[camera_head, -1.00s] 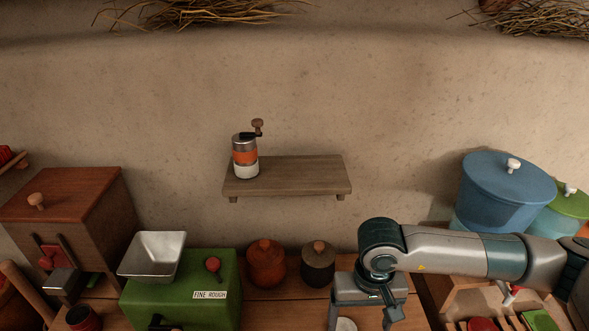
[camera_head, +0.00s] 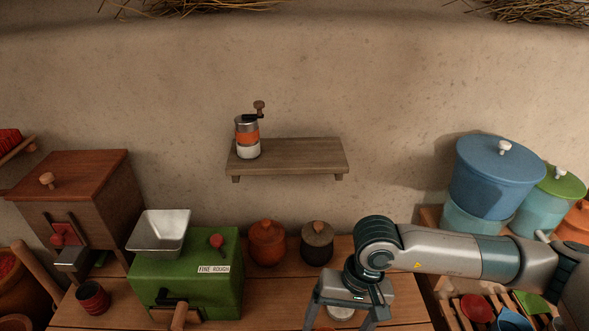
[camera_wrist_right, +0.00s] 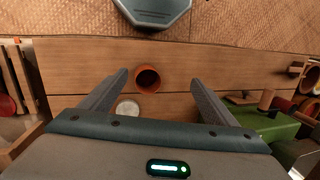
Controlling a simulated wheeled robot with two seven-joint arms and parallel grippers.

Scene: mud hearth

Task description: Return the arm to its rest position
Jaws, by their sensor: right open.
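My right arm comes in from the right in the head view. Its right gripper (camera_head: 346,316) points down over the front of the wooden counter (camera_head: 270,310), with its two fingers spread. In the right wrist view the gripper (camera_wrist_right: 158,78) is open, with nothing clamped between its fingers. My left gripper is in neither view.
A wall shelf (camera_head: 300,153) holds a hand grinder (camera_head: 247,138). A blue lidded pot (camera_head: 490,175) stands behind my forearm; a dish rack (camera_head: 478,308) lies below it.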

